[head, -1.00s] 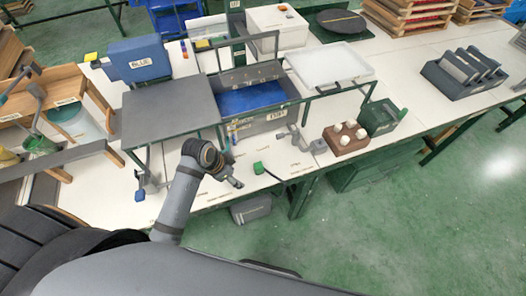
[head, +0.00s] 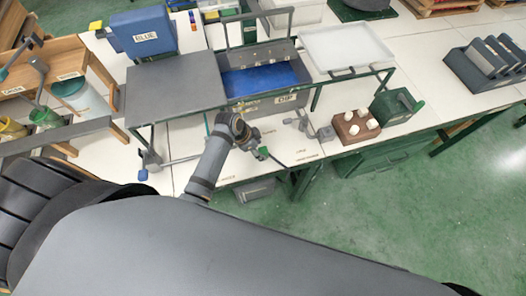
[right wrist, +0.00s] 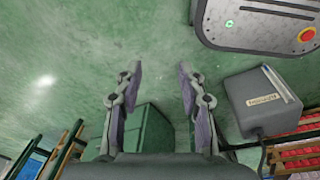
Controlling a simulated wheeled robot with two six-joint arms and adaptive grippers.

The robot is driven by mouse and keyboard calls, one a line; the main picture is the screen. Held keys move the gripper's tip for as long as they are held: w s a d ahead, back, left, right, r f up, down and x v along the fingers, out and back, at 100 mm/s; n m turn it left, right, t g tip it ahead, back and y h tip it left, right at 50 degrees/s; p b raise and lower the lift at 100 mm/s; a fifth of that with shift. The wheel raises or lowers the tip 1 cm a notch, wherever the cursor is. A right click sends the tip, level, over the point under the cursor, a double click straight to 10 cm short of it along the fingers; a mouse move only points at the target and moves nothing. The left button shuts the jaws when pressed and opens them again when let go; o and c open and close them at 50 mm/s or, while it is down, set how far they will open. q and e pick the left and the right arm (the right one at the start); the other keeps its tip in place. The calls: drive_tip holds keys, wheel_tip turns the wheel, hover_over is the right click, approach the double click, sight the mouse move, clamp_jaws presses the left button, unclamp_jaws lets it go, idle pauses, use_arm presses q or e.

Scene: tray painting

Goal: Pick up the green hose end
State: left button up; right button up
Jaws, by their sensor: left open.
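The green hose end (head: 263,153) lies at the front edge of the white bench, below the tank labelled DIP (head: 286,98). A dark hose runs from it to the right. My left gripper (head: 257,147) is right at the green hose end and its jaws are open. The gripper partly covers the hose end, and I cannot tell whether it touches. My right gripper (right wrist: 161,88) shows in the right wrist view with its fingers wide apart and nothing between them, over the green floor.
A grey raised table (head: 175,85) stands left of the tank. A brown block with white knobs (head: 350,133) and a green box (head: 393,106) stand to the right. In the right wrist view, a grey box (right wrist: 258,103) stands at the right.

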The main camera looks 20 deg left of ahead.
sight(262, 151)
use_arm(q)
drive_tip(key=x, duration=0.3)
drive_tip(key=shift+w+d+f, duration=0.1)
drive_tip(key=shift+d, duration=0.2)
drive_tip(key=c, duration=1.1)
drive_tip(key=shift+c, duration=0.2)
use_arm(e)
drive_tip(key=shift+s+r, duration=0.2)
drive_tip(key=shift+s, duration=0.7)
